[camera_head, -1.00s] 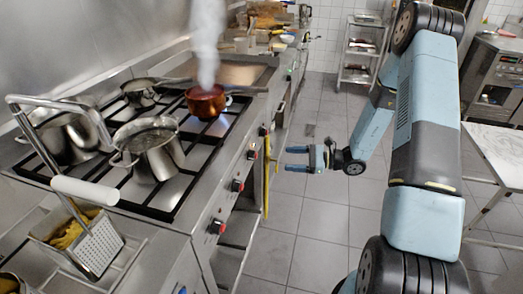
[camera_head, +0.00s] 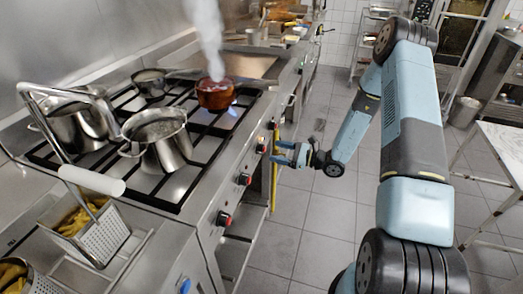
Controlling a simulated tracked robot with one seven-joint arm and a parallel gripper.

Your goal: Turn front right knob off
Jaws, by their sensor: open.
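The stove front (camera_head: 232,200) carries a row of knobs: a near red and black knob (camera_head: 223,218), a middle knob (camera_head: 244,179), and farther knobs (camera_head: 261,148) and (camera_head: 270,125). I cannot tell each knob's exact setting. A copper pot (camera_head: 216,94) steams on the far front burner, with a blue flame beneath it. My gripper (camera_head: 277,153) is open, its blue fingers pointing left toward the stove front near the farther knobs. Whether the fingers touch a knob is unclear.
Steel pots (camera_head: 158,142) stand on the other burners. A fryer basket of fries (camera_head: 100,235) sits at the near left. A yellow vertical bar (camera_head: 274,180) shows beside the stove front. Tiled floor (camera_head: 320,220) lies open right of the stove.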

